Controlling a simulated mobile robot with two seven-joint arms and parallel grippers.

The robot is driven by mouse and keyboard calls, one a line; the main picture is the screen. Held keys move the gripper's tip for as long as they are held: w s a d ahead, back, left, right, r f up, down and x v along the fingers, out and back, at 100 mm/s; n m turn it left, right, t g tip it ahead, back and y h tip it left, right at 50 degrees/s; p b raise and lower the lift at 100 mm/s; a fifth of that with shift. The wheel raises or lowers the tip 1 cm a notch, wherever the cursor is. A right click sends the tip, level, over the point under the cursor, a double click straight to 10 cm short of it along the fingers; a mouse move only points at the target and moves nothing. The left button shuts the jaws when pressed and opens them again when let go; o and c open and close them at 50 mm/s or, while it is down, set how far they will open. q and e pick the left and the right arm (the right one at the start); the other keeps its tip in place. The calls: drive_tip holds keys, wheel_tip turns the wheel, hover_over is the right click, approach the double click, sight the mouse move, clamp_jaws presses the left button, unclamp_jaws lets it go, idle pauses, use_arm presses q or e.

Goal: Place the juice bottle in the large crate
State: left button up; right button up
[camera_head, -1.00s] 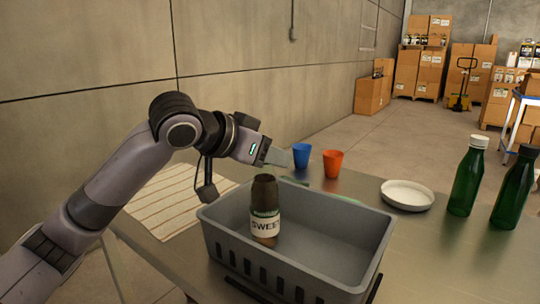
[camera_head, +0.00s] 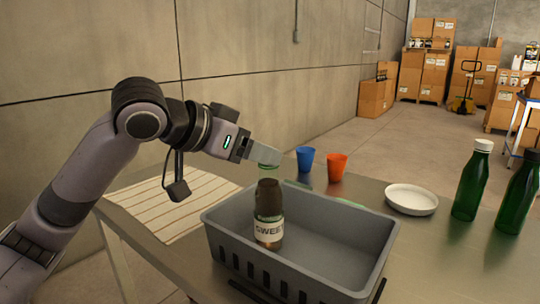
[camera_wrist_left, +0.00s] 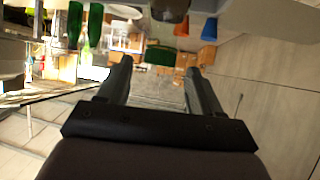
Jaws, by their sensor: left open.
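The juice bottle (camera_head: 269,206) is dark brown with a white label reading "SWEET". It stands about upright inside the large crate (camera_head: 320,277), a grey bin with slotted sides, towards its left end. My right gripper is out of view.
A blue cup (camera_head: 305,159) and an orange cup (camera_head: 336,167) stand behind the crate. A white plate (camera_head: 411,199) and two green bottles (camera_head: 472,182) are to the right. A striped mat (camera_head: 175,202) lies at the left. A green item (camera_head: 346,203) is partly hidden behind the crate.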

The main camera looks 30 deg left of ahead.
use_arm(q)
drive_tip(key=v, duration=0.6)
drive_tip(key=shift+s, duration=0.2)
drive_tip(key=shift+a+r, duration=0.1)
